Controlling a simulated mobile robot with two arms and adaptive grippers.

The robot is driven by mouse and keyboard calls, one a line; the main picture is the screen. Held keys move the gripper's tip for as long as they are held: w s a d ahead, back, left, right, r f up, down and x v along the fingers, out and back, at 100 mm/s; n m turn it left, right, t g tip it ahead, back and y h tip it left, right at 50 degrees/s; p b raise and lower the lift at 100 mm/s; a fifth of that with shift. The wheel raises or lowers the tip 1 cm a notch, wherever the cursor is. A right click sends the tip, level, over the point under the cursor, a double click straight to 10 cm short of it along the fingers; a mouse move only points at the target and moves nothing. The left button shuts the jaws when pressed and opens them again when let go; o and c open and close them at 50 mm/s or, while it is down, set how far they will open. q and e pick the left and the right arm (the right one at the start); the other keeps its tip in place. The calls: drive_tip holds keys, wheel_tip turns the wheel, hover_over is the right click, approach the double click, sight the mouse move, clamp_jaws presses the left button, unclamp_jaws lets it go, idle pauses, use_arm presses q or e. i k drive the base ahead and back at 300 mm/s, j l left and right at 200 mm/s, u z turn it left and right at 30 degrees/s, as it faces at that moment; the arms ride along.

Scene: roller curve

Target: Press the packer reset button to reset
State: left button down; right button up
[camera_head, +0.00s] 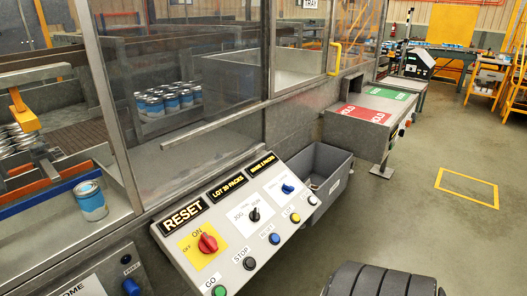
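The slanted grey control panel (240,240) stands in the lower middle of the head view. It carries a red rotary knob (208,243) on a yellow OFF/ON plate. A large RESET sign (183,215) is at the panel's upper left. Neither gripper shows, and nothing touches the panel.
A grey bin (330,185) adjoins the panel's far end. A table with red HOLD and green plates (366,115) stands beyond. A can (91,201) stands on the left ledge near another blue button (131,287). Open floor (410,215) lies right, with a yellow-marked square.

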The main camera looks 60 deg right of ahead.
sight(275, 238)
drive_tip(key=z, duration=1.6)
